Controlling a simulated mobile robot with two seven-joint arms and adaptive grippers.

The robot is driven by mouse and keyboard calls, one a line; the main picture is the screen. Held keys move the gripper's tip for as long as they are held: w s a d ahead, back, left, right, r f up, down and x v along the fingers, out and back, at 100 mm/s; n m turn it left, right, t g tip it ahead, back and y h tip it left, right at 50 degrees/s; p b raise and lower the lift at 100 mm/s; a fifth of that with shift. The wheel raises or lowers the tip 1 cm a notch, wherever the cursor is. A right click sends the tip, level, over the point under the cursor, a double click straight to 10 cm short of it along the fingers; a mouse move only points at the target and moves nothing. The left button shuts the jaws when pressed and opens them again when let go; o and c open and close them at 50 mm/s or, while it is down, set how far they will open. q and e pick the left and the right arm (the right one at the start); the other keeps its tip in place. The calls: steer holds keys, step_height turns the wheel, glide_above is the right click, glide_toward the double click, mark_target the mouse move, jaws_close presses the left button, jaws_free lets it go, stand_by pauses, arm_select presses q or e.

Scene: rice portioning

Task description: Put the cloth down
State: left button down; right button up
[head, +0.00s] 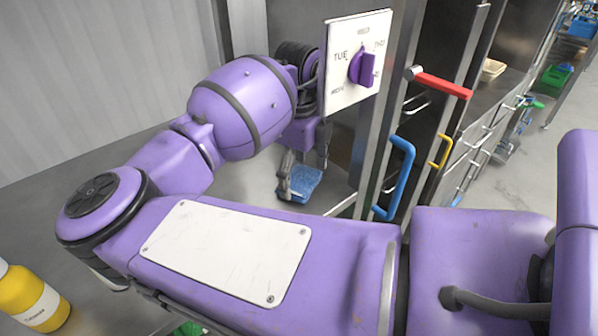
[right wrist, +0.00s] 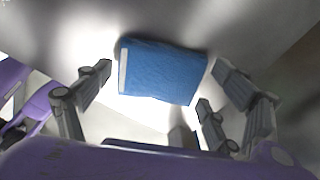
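The blue cloth (head: 302,184) is a small folded pad with a pale edge. It appears to lie on the grey metal surface (head: 255,192). My right gripper (head: 303,163) is just over it in the head view. In the right wrist view the cloth (right wrist: 163,72) shows between the spread fingers of the right gripper (right wrist: 161,73), with a gap on each side. The gripper is open and does not seem to touch the cloth. My left gripper is in neither view.
A white panel with a purple dial (head: 358,62) stands close by my right wrist. Red (head: 442,84), blue (head: 400,178) and yellow (head: 441,152) handles stick out right of the cloth. A yellow bottle (head: 28,296) stands at lower left. The metal surface left of the cloth looks clear.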

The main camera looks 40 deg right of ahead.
mark_target(299, 179)
steer(key=shift+o, duration=0.4)
step_height(299, 179, up, 12)
steer(key=shift+r+p, duration=0.15)
steer(key=shift+p, duration=0.15)
stand_by(0.4)
